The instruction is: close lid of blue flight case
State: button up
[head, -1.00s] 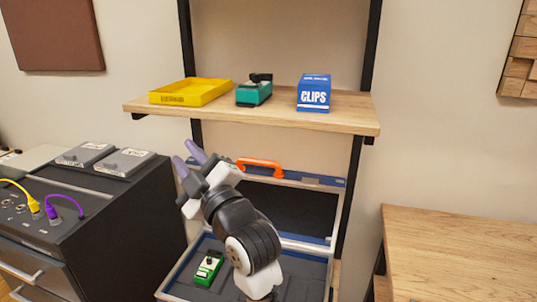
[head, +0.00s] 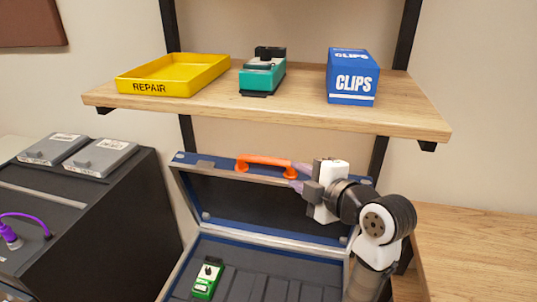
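The blue flight case (head: 222,247) stands open below the shelf, with its lid (head: 228,189) raised at the back. An orange handle (head: 263,164) is on the lid's top edge. A green pedal (head: 207,279) lies in the left part of the case's grey inside. My gripper (head: 296,177) is at the right end of the handle, its purple fingers pointing left. The fingers look spread apart, one near the handle's end and one lower in front of the lid. I cannot tell whether they touch the handle or lid. My arm hides the lid's right side.
A wooden shelf (head: 280,115) just above the lid holds a yellow tray (head: 172,76), a teal pedal (head: 262,75) and a blue CLIPS box (head: 353,78). A dark cabinet (head: 95,215) stands left and a wooden table (head: 475,245) right.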

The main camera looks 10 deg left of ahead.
aim_at(269, 162)
jog(key=p+x, duration=0.3)
jog(key=x, duration=1)
jog(key=shift+w+a+f, duration=0.1)
jog(key=shift+w+f, duration=0.15)
grip_shut()
